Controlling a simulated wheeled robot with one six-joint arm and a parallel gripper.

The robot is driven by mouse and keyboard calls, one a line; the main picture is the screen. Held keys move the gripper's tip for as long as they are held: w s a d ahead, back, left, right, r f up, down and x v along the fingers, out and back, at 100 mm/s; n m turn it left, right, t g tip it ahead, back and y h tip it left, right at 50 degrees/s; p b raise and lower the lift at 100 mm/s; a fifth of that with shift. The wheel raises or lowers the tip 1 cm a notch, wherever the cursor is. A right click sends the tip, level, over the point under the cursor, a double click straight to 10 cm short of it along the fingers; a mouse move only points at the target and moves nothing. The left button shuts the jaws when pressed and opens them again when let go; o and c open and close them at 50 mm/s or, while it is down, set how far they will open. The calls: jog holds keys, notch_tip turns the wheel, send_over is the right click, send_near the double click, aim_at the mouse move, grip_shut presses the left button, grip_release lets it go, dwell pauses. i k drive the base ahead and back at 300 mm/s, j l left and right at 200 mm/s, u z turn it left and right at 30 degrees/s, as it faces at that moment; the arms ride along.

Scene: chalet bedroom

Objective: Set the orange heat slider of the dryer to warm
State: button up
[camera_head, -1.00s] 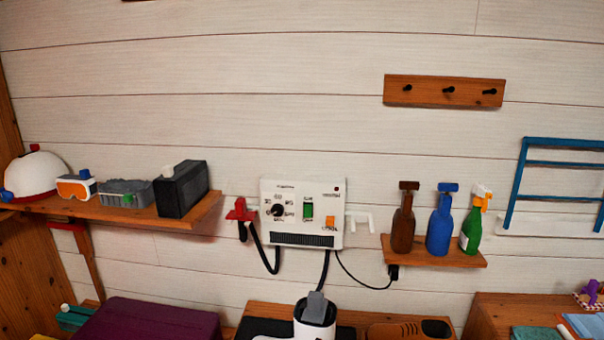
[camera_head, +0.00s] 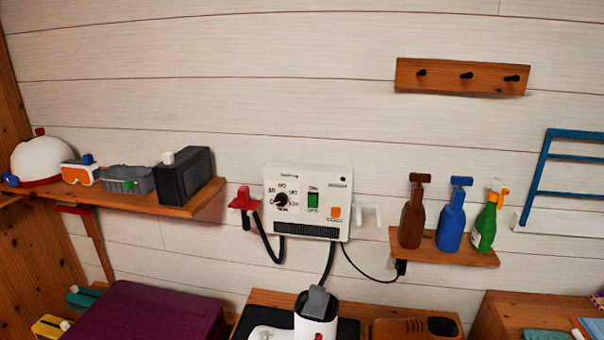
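The dryer (camera_head: 272,222) is a white panel on the plank wall, near the middle of the view. Its small orange heat slider (camera_head: 336,212) is at the lower right of the panel, just above a label that seems to read COOL. A black dial (camera_head: 281,200) is at the left of the panel, and a green switch (camera_head: 313,201) is in the middle. A dark slotted vent runs along the bottom. My gripper is not clearly seen; a white and grey part, probably of my arm, shows at the bottom centre, below the dryer and apart from it.
A red holder (camera_head: 243,199) with a black hose is left of the dryer, and a white hook (camera_head: 368,215) is right of it. A shelf (camera_head: 445,247) with several bottles is further right. A left shelf (camera_head: 185,210) holds a helmet and goggles. A purple box (camera_head: 150,315) is below.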

aim_at(335, 210)
jog(key=i+j+z, duration=0.15)
jog(key=z, duration=0.3)
jog(key=i+j+z, duration=0.2)
jog(key=z, duration=0.2)
